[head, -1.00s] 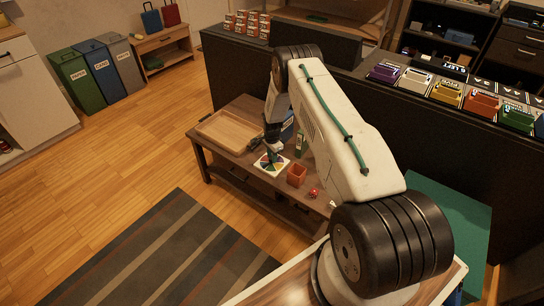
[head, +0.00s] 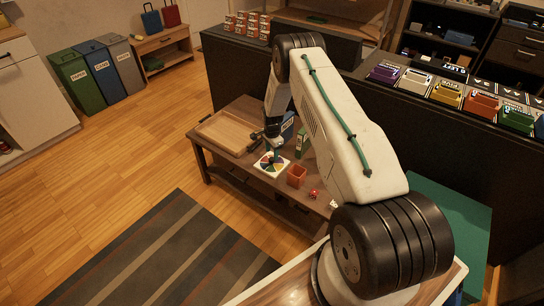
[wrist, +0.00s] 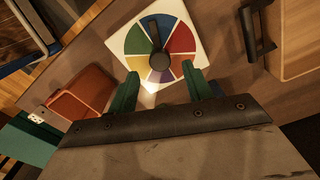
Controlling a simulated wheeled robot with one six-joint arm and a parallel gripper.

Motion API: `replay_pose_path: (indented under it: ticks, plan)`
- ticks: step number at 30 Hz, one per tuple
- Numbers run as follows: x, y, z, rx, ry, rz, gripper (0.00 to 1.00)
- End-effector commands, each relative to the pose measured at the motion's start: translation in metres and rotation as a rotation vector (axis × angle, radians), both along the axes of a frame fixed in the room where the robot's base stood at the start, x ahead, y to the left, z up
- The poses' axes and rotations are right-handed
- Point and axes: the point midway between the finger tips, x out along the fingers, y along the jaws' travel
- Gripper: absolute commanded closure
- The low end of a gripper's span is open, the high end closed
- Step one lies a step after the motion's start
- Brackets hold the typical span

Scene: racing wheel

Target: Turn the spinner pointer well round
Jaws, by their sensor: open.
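The spinner is a white square board (wrist: 192,30) with a wheel of coloured wedges; it also shows on the low wooden table in the head view (head: 262,170). In the head view my gripper (head: 274,149) is just above the spinner.
An orange square cup (head: 296,176) stands right of the spinner, with a red die (head: 314,193) beyond it. A wooden tray (head: 222,134) lies to the left. A green box (head: 301,143) stands behind.

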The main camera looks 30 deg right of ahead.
Motion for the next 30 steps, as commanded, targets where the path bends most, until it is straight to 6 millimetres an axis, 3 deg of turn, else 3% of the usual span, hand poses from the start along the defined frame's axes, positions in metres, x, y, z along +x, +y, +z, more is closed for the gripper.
replay_pose_path:
  ticks: [3,9,30]
  plan:
    - [0.000,0.000,0.022,0.000,-0.002,0.000,0.50]
    - [0.000,0.000,0.041,0.000,-0.002,0.000,0.50]
    - [-0.004,0.001,0.044,0.006,0.014,0.065,0.50]
